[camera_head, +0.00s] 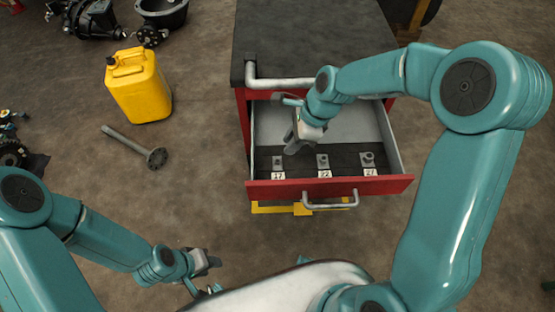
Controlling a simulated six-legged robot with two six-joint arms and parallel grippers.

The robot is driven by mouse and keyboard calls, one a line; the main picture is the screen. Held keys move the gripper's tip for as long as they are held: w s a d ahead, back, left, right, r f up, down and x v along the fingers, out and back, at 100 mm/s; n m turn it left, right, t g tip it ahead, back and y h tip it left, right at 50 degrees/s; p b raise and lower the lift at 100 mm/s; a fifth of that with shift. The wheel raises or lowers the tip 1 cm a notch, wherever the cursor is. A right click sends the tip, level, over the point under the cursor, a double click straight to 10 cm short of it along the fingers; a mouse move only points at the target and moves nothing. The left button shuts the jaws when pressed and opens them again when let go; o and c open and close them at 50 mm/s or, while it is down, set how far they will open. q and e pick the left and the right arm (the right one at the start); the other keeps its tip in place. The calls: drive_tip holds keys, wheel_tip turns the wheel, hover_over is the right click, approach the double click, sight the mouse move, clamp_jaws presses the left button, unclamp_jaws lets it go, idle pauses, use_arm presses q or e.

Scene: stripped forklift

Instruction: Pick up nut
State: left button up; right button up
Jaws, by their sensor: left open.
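A red drawer (335,187) stands pulled open. It holds three small grey metal pieces in a row on a dark floor: a left piece (277,161) by the label 17, a middle piece (323,161) by the label 22, and a right piece (368,159) by the label 27. They look like nuts or sockets but are too small to tell. My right gripper (292,148) reaches down into the drawer, just behind and right of the left piece. Its jaws are too small to read. My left gripper (212,264) is open, low over the floor, away from the drawer.
The dark cabinet top (310,40) lies behind the drawer. A yellow jerrycan (138,88) and a metal shaft with a flange (135,146) are on the floor to the left. Black parts (90,18) lie farther back.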

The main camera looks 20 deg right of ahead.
sight(276, 164)
drive_tip(key=x, duration=0.8)
drive_tip(key=shift+w+d+f, duration=0.15)
drive_tip(key=shift+d+f, duration=0.05)
drive_tip(key=shift+f, duration=0.05)
clamp_jaws()
